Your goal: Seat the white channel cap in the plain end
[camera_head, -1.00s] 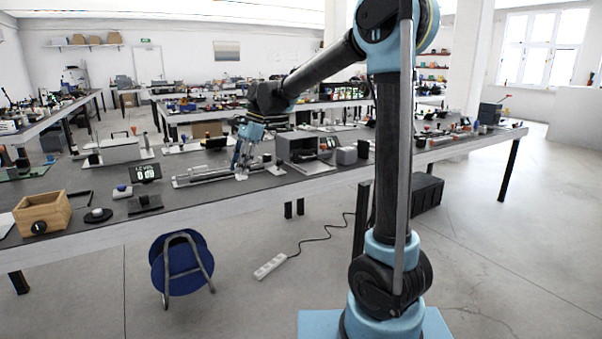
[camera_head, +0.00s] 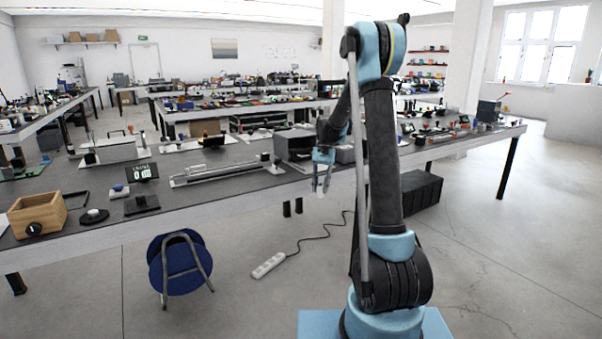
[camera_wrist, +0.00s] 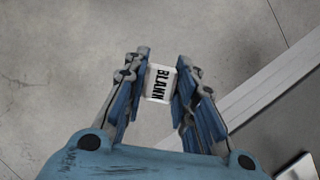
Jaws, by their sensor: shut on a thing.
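My gripper (camera_head: 322,184) hangs just off the front edge of the workbench, pointing down over the floor. In the wrist view my gripper (camera_wrist: 164,90) is shut on a small white cap (camera_wrist: 159,83) with black lettering that looks like "BLANK". The cap also shows as a small pale piece below the fingers in the head view (camera_head: 320,195). A long grey channel (camera_head: 222,173) lies on a pale base on the bench, to the left of my gripper and apart from the cap. Which of its ends is plain is too small to tell.
A dark box-like device (camera_head: 293,144) stands on the bench behind my gripper. A small display (camera_head: 142,173) and a wooden box (camera_head: 37,213) are to the left. The bench's front edge crosses the wrist view (camera_wrist: 265,90).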

